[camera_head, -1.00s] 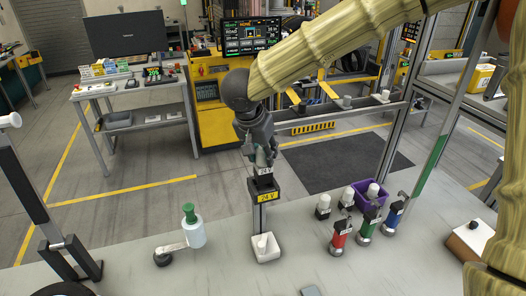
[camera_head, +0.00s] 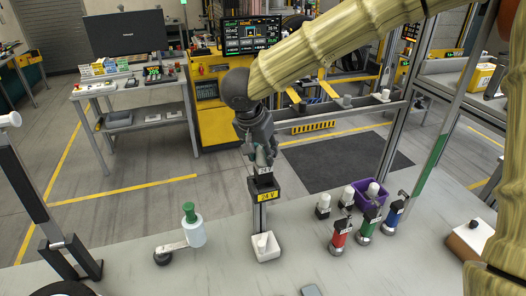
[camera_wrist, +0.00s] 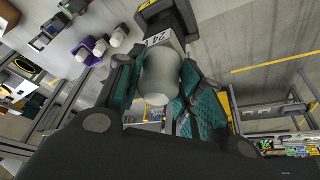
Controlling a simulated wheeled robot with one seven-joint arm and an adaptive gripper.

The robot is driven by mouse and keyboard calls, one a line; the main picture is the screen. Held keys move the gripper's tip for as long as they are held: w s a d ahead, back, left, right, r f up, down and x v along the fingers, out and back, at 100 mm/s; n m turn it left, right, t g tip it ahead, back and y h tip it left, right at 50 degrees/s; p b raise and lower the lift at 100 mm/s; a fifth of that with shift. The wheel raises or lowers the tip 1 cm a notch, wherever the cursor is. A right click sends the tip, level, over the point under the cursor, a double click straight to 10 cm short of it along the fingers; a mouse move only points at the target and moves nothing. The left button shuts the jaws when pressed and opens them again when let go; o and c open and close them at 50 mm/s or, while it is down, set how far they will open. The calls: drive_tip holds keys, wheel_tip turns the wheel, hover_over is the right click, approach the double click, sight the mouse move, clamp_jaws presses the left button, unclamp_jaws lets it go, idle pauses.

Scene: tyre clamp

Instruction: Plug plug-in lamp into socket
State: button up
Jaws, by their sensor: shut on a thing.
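The plug-in lamp (camera_wrist: 161,78) has a pale, rounded body on a square base marked "24 V". In the wrist view it sits between the teal finger pads of my gripper (camera_wrist: 157,92), which is shut on it. In the head view my gripper (camera_head: 262,158) holds the lamp upright right above the black socket box (camera_head: 263,183), which has a yellow "24 V" label and stands on a grey post. The lamp's base is at the box top. I cannot tell whether its plug is inside, as the contacts are hidden.
A small white tray (camera_head: 267,254) with a pale piece is at the post's foot. To the right are a purple bin (camera_head: 362,201), pale-capped pieces and red (camera_head: 340,234), green and blue canisters. Counter between is free.

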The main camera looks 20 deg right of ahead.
sight(262, 164)
drive_tip(key=shift+f, duration=2.15)
drive_tip(key=o, duration=1.3)
drive_tip(key=shift+o, duration=0.2)
drive_tip(key=shift+r, duration=0.1)
drive_tip(key=v, duration=1.2)
drive_tip(key=shift+d, duration=0.1)
